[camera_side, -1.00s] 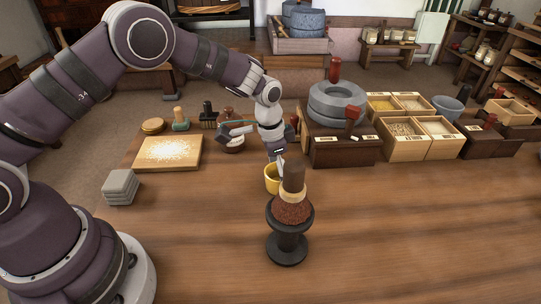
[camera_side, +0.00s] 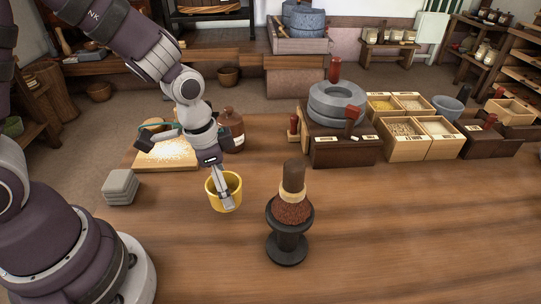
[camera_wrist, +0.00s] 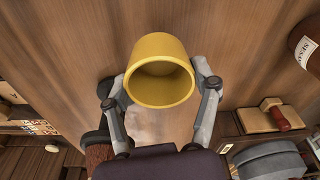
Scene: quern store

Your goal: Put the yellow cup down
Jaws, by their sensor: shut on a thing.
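The yellow cup (camera_side: 232,189) is in the side view left of the dark stand. My gripper (camera_side: 222,200) is shut on it, with one finger visible against the cup. In the wrist view the yellow cup (camera_wrist: 160,48) lies between the two fingers of my gripper (camera_wrist: 158,80), its open mouth toward the camera. The cup looks empty and roughly upright in the side view. I cannot tell whether its base touches the wooden table (camera_side: 400,220).
Grey stacked slabs (camera_side: 121,186) and a floury board (camera_side: 160,155) are to the left. A brown jug (camera_side: 231,128) and a quern (camera_side: 337,105) stand behind. The front right table is clear.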

